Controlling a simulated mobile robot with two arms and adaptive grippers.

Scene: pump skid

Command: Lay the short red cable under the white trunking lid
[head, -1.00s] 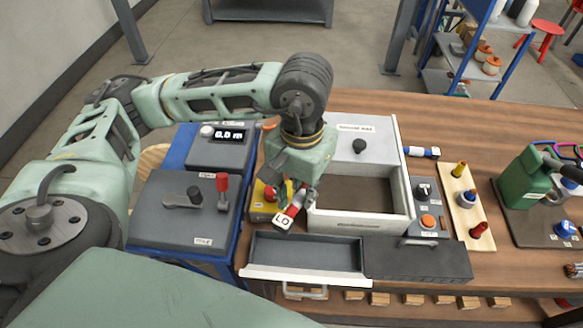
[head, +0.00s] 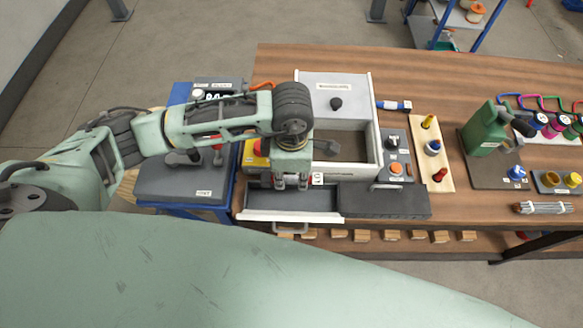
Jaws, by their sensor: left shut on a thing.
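My left gripper (head: 292,183) points down over the open grey drawer (head: 325,216), in front of the open grey-white box. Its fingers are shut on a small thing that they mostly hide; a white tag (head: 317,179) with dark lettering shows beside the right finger. I cannot tell whether the held thing is the short red cable. A pale sliding lid (head: 318,98) with a black knob covers the back part of the box; I cannot tell whether it is the white trunking lid. No short red cable can be made out elsewhere. My right gripper is not in view.
A grey control box (head: 185,184) stands left of the drawer. A switch panel (head: 397,160) and a pegboard (head: 432,153) stand right of the box.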

